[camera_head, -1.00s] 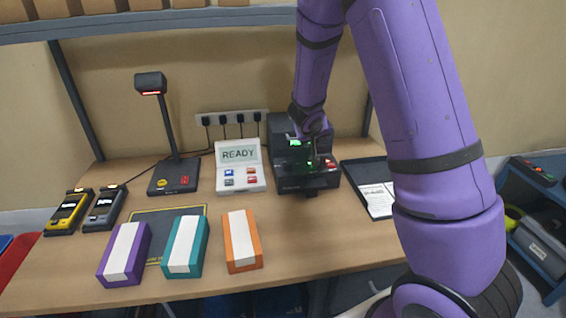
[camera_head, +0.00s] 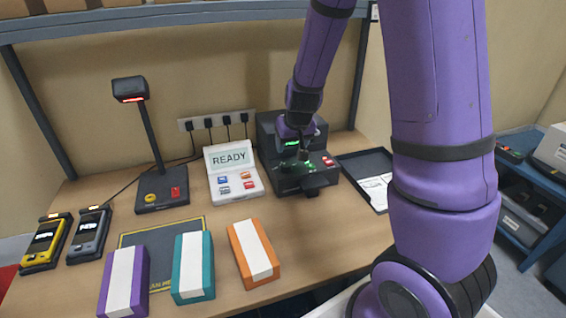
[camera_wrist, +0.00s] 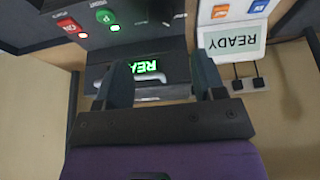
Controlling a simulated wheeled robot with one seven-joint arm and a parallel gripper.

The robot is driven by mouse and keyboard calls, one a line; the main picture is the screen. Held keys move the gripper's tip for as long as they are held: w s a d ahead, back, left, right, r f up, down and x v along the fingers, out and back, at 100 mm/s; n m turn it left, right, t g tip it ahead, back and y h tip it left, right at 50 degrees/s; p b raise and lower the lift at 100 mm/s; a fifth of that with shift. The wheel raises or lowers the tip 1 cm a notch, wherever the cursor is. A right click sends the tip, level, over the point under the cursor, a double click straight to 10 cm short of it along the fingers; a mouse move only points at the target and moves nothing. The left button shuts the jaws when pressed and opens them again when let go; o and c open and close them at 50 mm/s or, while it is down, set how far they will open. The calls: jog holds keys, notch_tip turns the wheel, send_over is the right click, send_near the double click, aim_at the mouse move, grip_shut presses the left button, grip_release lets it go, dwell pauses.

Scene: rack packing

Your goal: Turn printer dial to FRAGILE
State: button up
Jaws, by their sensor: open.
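The black label printer (camera_head: 315,182) stands at the back of the bench, right of the white READY terminal. In the wrist view its top panel (camera_wrist: 135,30) shows upside down, with a red button (camera_wrist: 68,25), a green button (camera_wrist: 104,17) and a green lit display (camera_wrist: 146,66). The dial cannot be made out; a dark part of the panel beside the green button is cut by the top edge. My gripper (camera_head: 304,152) is just over the printer's front panel in the head view. In the wrist view my gripper (camera_wrist: 163,82) has its fingers apart with nothing between them.
The READY terminal (camera_head: 236,190) stands close left of the printer. A black tray with paper (camera_head: 348,172) lies to its right. A scanner on a stand (camera_head: 148,140), two handhelds and purple, teal and orange boxes (camera_head: 253,252) occupy the left and front. Bare bench lies before the printer.

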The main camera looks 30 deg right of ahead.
aim_at(286, 164)
jog(key=x, duration=1)
jog(key=shift+w+f, duration=0.15)
jog(key=shift+f, duration=0.15)
jog(key=c, duration=0.9)
